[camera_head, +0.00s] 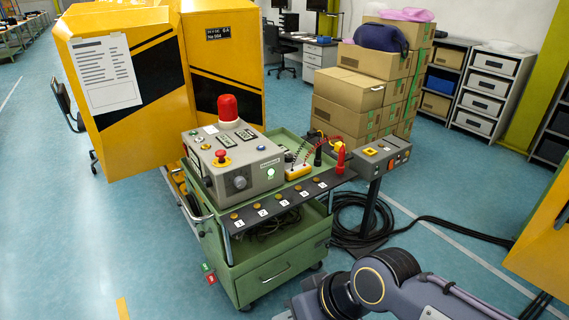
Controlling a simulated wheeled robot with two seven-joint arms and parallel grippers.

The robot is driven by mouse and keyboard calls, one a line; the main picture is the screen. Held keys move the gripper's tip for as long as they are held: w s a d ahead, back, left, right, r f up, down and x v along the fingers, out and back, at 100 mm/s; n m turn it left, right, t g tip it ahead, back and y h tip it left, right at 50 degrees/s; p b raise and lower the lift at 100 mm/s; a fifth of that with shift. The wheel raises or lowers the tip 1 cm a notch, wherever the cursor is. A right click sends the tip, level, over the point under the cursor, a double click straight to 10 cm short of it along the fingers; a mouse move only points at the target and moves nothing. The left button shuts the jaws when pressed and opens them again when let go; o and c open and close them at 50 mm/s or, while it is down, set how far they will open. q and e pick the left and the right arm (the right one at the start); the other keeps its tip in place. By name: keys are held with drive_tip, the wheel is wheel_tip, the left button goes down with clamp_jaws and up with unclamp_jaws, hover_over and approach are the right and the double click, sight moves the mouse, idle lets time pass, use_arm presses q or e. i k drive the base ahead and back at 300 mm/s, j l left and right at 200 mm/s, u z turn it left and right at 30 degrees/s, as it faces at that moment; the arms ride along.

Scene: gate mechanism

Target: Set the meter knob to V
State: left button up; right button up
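A small yellow device with a pale top (298,171), which looks like the meter, lies on the green cart beside the grey control box. Thin red and black leads run from it toward a red probe (341,158) and a black probe (318,152). Its knob and setting are too small to make out. My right arm comes in at the bottom right, in front of the cart and apart from it. Its gripper is outside the picture. My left gripper is not in view either.
The green cart (268,268) carries a grey control box (240,182) with a red beacon (228,107) and a front strip of numbered buttons (285,202). A panel on a post (383,155) stands right of it. Black cables (440,219) cross the floor. Yellow cabinets (150,130) stand behind.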

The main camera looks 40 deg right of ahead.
sight(288, 158)
drive_tip(key=i+l, duration=0.35)
drive_tip(key=i, duration=0.15)
drive_tip(key=i+l+z, duration=0.1)
drive_tip(key=i+l, duration=0.2)
drive_tip(key=i, duration=0.2)
drive_tip(key=i+l, duration=0.3)
drive_tip(key=i, duration=0.25)
drive_tip(key=l+z, duration=0.05)
